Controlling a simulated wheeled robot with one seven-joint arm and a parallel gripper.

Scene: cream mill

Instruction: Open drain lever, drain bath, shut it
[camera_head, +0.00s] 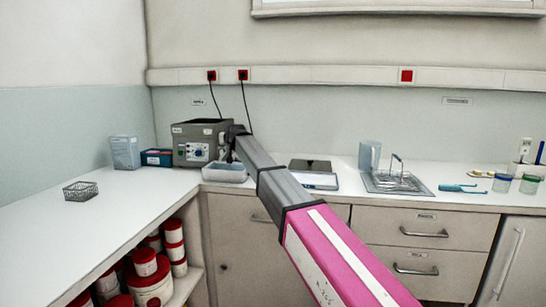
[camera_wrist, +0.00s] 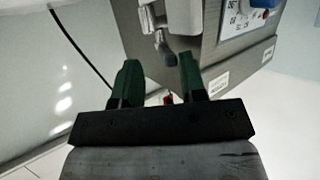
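The bath (camera_head: 192,150) is a grey box with a dial panel, at the back left of the counter. In the wrist view its grey casing (camera_wrist: 235,62) and a blue-and-white dial fill the upper right. A pale drain fitting with a dark-tipped lever (camera_wrist: 168,58) sticks out from it. My gripper (camera_wrist: 158,68) has two green fingers standing apart. The lever's dark tip appears between and just beyond the fingertips, and I cannot tell if they touch. In the head view my arm reaches to the bath's right side, where the fingers are too small to make out.
A pale tray (camera_head: 224,173) stands in front of the bath. A blue box (camera_head: 157,158), a carton (camera_head: 125,153) and a wire basket (camera_head: 80,191) are to the left. A flat scale (camera_head: 313,181) and a sink tray (camera_head: 396,183) are to the right. A black cable (camera_wrist: 82,52) hangs near my fingers.

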